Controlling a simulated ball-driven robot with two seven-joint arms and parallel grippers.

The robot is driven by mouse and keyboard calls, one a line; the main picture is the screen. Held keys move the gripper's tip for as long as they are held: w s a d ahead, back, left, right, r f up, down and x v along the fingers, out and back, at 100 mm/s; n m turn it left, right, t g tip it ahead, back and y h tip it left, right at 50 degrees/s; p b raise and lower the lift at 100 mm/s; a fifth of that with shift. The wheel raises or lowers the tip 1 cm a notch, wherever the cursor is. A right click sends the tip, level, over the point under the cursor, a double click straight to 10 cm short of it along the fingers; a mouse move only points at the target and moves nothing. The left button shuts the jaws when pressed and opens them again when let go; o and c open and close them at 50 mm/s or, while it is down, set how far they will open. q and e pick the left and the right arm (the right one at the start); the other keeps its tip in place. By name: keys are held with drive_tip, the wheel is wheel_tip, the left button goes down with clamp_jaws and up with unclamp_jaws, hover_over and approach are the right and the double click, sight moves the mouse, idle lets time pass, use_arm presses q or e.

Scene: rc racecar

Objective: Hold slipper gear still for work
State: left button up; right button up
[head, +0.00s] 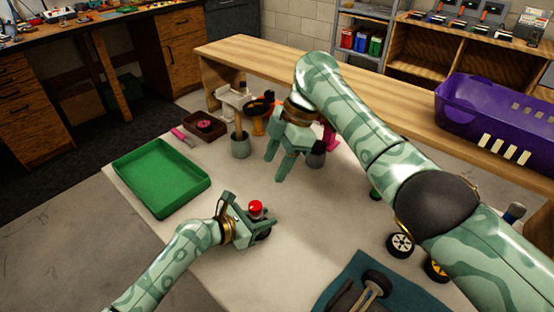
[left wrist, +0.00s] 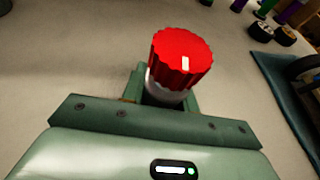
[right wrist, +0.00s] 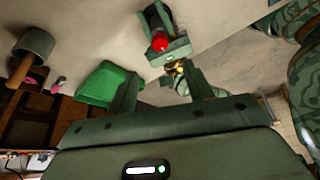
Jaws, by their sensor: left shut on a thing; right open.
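My left gripper (head: 254,220) is low over the table's middle, shut on a red-topped piece (head: 256,207). In the left wrist view the piece (left wrist: 180,58) has a ridged red top with a white mark and a pale collar between the fingers; its lower part is hidden. I cannot tell whether this is the slipper gear. A dark cylinder (right wrist: 156,17) shows beside it in the right wrist view. My right gripper (head: 282,158) is open and empty, above the table near the cups, farther back than my left. Its fingers (right wrist: 163,88) are apart in the right wrist view.
A green tray (head: 163,178) lies at the table's left. A cup with a handle (head: 240,146), a small brown tray (head: 205,126) and a dark cup (head: 317,157) stand behind. Wheels (head: 400,245) and a blue mat (head: 340,285) lie front right. A purple basket (head: 462,105) is on the back bench.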

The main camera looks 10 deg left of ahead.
drive_tip(key=w+d+f+m+t+h, duration=0.25)
drive_tip(key=w+d+m+t, duration=0.45)
drive_tip(key=w+t, duration=0.75)
drive_tip(key=s+r+n+t+y, duration=0.5)
drive_tip(key=r+n+t+y, duration=0.15)
drive_tip(key=r+n, duration=0.2)
drive_tip(key=s+a+f+n+g+y, duration=0.1)
drive_tip(key=s+a+n+g+y, duration=0.3)
drive_tip(key=s+n+y, duration=0.7)
drive_tip(key=s+f+n+g+h, duration=0.35)
drive_tip(key=f+n+g, duration=0.2)
drive_tip(key=n, duration=0.25)
drive_tip(key=n+g+h, duration=0.2)
drive_tip(key=n+h, duration=0.2)
approach(257, 206)
drive_tip(key=shift+m, duration=0.25)
drive_tip(key=x, duration=0.8)
drive_tip(key=shift+w+a+f, duration=0.15)
